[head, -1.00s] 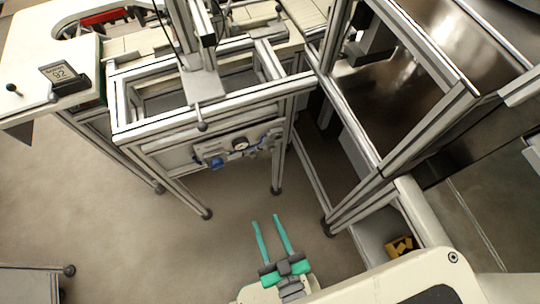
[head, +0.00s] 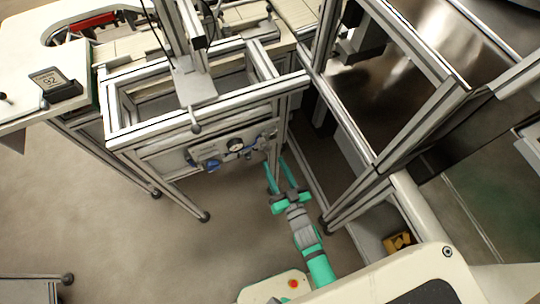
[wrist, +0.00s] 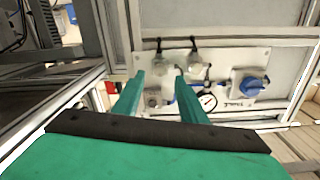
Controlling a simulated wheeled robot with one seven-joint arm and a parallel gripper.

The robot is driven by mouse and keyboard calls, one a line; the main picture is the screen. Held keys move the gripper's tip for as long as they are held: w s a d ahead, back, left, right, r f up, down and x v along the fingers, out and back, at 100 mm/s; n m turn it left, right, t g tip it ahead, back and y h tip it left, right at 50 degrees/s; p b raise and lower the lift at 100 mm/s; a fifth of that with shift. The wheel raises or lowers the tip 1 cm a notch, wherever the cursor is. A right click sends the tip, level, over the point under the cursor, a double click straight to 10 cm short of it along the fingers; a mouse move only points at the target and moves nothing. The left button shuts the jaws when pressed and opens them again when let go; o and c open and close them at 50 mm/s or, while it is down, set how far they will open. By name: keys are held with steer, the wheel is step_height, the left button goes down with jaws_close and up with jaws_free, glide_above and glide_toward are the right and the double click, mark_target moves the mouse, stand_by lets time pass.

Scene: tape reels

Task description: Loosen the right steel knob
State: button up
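The valve panel shows in the head view (head: 207,154), low on the front of the metal frame, with a gauge (head: 236,145). In the wrist view the panel (wrist: 228,60) appears turned over, with the blue knob (wrist: 250,86) on the right and the gauge (wrist: 208,101) near the middle. Two small pale metal knobs show there, one (wrist: 160,64) between my fingertips in the picture and one (wrist: 196,63) just right of them. Which is the right steel knob I cannot tell for sure. My gripper (head: 275,163) is open and empty, its green fingers (wrist: 160,77) pointing at the panel, contact not visible.
Aluminium posts of the neighbouring frame (head: 355,205) stand close to the right of my arm. A frame leg (head: 180,190) stands at the left. A yellow item (head: 398,243) lies in a bin at lower right. The floor (head: 110,235) at left is clear.

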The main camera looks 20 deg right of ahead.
mark_target(268, 152)
steer(key=shift+w, duration=2.35)
jaws_close()
